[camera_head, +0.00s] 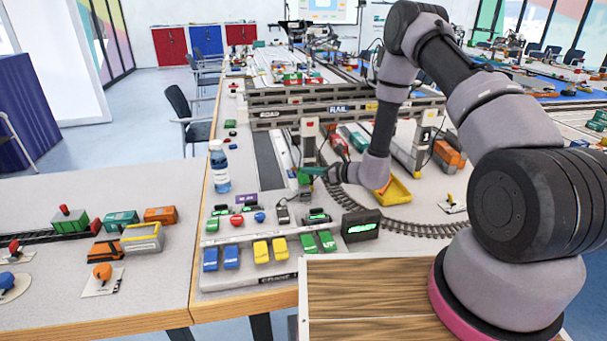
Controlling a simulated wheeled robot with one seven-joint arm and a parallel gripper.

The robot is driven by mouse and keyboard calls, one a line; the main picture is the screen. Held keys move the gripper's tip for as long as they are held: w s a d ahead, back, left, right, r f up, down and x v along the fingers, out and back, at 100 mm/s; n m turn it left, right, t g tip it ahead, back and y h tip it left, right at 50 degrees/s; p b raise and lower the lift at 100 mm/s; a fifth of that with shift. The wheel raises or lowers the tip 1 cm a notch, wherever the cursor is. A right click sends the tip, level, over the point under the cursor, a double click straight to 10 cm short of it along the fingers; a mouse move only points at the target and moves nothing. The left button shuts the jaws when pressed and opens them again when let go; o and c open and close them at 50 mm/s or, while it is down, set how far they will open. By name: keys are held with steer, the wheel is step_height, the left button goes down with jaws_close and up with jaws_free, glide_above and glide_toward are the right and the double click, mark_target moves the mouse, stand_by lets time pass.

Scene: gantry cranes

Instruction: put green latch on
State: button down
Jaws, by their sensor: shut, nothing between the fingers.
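A pair of green latches sits at the front of the control panel, right of the yellow pair: the left one (308,243) and the right one (327,241). Their exact tilt is too small to tell. My gripper (306,173) reaches in from the right, behind and above the panel, beside a grey post with a red top (309,135). Its fingers are shut and seem empty. It is apart from the green latches. A small green part (304,181) shows by the fingertips; whether it touches them is unclear.
Blue latches (221,257) and yellow latches (270,249) share the panel with red and blue buttons. A display box (361,225) stands right of the green latches. A water bottle (219,167), curved track (420,229) and yellow tray (394,191) are nearby.

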mark_target(308, 175)
steer(key=shift+w+a+f, duration=0.1)
steer(key=shift+w+f, duration=0.55)
steer(key=shift+f, duration=0.05)
stand_by(1.6)
steer(key=shift+w+a+f, duration=0.1)
steer(key=shift+w+f, duration=0.15)
steer(key=shift+w, duration=0.05)
steer(key=shift+w+a+f, duration=0.15)
steer(key=shift+w+f, duration=1.25)
steer(key=shift+w, duration=0.05)
stand_by(2.4)
steer(key=shift+s+r, duration=0.1)
steer(key=shift+s+d+r, duration=0.15)
steer(key=shift+s+r, duration=0.65)
steer(key=shift+s+d+r, duration=0.15)
steer(key=shift+s+r, duration=0.65)
